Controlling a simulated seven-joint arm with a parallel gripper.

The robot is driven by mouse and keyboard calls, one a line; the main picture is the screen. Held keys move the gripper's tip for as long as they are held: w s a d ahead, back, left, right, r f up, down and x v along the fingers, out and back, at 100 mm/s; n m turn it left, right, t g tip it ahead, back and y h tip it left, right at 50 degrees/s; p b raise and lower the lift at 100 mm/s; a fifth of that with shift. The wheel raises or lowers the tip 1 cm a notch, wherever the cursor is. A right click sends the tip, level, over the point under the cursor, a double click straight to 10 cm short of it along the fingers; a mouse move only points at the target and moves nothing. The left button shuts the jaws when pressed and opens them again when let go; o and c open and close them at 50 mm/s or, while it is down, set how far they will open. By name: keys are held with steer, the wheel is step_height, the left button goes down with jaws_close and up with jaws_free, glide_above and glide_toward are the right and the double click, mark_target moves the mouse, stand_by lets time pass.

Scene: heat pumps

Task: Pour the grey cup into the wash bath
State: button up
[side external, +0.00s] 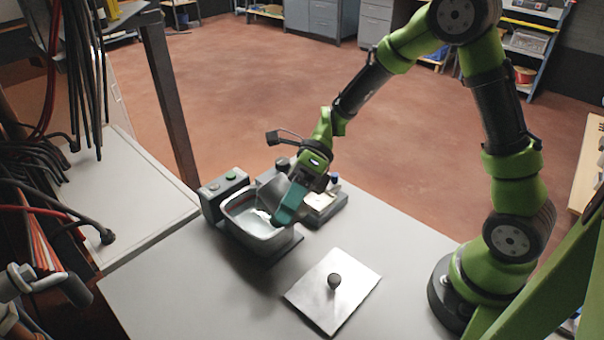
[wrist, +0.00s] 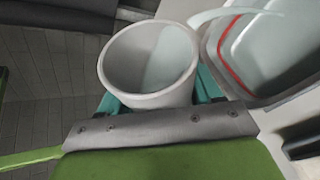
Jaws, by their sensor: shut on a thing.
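The grey cup (wrist: 148,98) is held between the teal fingers of my gripper (wrist: 155,95), which is shut on it. In the side external view the cup (side external: 270,192) is tilted over the wash bath, partly hidden by my gripper (side external: 287,207). Pale liquid shows inside the cup, and a pale curved streak runs from its rim side toward the bath in the wrist view. The wash bath (side external: 273,240) is an open metal basin with whitish liquid inside. In the wrist view the bath (wrist: 214,62) is at the right, with a red line around its inner wall.
A grey control box (side external: 224,193) with buttons stands at the bath's left. A flat metal lid (side external: 310,290) with a black knob lies on the table in front. A dark tray (side external: 330,211) with small items sits behind the bath. The table (side external: 190,300) is clear at front left.

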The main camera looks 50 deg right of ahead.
steer(key=shift+f+m+g, duration=0.25)
steer(key=shift+m+g, duration=0.25)
stand_by(1.1)
steer(key=shift+r+m+g, duration=0.4)
steer(key=shift+m+g, duration=0.1)
stand_by(1.3)
